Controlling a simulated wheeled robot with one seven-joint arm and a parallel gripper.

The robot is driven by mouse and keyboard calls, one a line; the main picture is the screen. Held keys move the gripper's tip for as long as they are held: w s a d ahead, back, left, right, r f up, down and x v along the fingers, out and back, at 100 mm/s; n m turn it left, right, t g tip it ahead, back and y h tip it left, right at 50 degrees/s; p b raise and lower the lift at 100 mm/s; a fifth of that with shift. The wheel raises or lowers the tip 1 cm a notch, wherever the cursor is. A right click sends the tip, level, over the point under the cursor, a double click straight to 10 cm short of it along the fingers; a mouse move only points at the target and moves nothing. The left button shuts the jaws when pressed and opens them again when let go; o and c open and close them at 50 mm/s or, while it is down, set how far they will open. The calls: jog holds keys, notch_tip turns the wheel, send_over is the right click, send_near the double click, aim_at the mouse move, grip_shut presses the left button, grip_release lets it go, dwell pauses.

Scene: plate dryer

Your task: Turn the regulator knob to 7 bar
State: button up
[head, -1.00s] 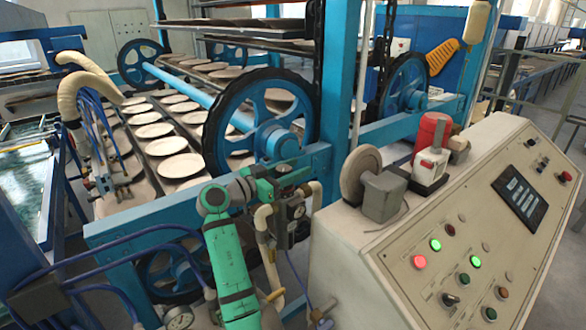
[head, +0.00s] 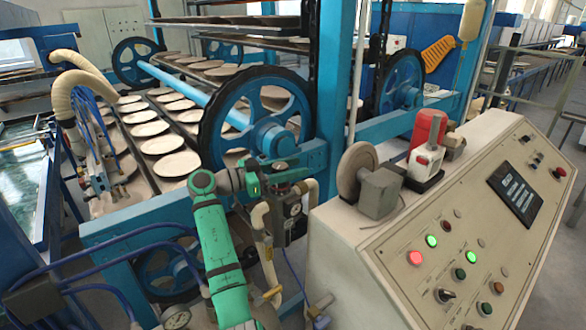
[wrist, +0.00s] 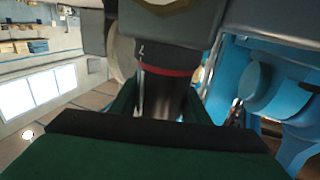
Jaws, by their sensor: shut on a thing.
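The regulator (head: 291,207), with a small round gauge on its front, is mounted on pipes left of the control panel in the head view. In the wrist view its dark knob (wrist: 165,90) points toward me, below a collar with a red ring (wrist: 166,70). A small white mark resembling a 7 shows on the collar. My gripper (head: 283,178) reaches the top of the regulator from the left, its fingers (wrist: 163,108) on either side of the knob and shut on it. In the head view the gripper largely hides the knob, and the gauge reading is too small to tell.
A sloped control panel (head: 470,235) with lit buttons stands right of the regulator. A blue beam and spoked wheel (head: 255,115) stand close behind it. Pipes, a yellow-handled valve (head: 268,296) and blue hoses (head: 115,238) crowd the space below and left.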

jog(key=o, duration=1.1)
jog(key=shift+c, duration=0.2)
jog(key=v, duration=1.1)
